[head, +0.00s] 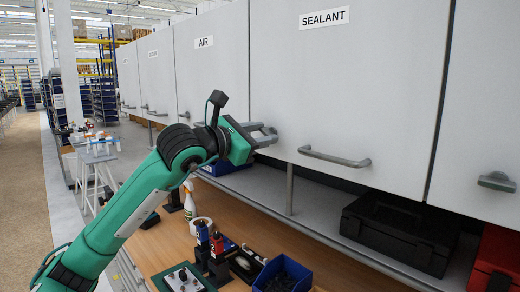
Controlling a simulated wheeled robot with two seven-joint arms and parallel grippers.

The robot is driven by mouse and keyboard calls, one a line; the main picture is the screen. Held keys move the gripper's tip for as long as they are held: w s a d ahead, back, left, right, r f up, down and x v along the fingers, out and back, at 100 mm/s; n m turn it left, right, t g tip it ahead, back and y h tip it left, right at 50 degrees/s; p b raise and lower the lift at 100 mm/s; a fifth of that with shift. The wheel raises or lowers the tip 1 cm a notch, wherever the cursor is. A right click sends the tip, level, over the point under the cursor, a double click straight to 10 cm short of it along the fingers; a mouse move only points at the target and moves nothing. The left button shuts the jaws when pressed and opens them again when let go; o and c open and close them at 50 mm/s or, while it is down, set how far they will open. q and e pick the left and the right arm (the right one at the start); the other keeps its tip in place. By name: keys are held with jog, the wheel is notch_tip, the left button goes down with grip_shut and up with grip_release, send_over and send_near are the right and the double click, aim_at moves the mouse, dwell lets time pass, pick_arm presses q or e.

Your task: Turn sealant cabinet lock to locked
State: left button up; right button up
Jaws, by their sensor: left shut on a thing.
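The sealant cabinet (350,85) is a pale grey door with a SEALANT label (324,18) near its top and a bar handle (335,157) at its lower edge. My left gripper (268,136) is at the door's lower left corner, left of the handle and apart from it. Its fingers are shut on the small cabinet lock there. The fingers hide the lock, so I cannot tell which way it is turned. My right gripper is not in view.
The AIR cabinet (205,85) adjoins on the left. Below are a shelf with a black case (395,232) and red case (498,262), and a wooden bench (165,245) with a blue bin (283,275), a spray bottle (189,200) and small tools. The aisle floor (22,190) is clear.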

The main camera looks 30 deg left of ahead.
pick_arm(q)
jog(key=m+b, duration=0.2)
jog(key=shift+f+m, duration=0.2)
jog(key=shift+m, duration=0.2)
jog(key=m+b, duration=0.2)
jog(key=m, duration=0.1)
jog(key=shift+m+b, duration=0.3)
jog(key=m+b, duration=0.1)
jog(key=m, duration=0.1)
jog(key=shift+m, duration=0.3)
jog(key=shift+d+m+b, duration=0.1)
jog(key=shift+m+b, duration=0.5)
jog(key=shift+m, duration=1.2)
jog(key=o, duration=1)
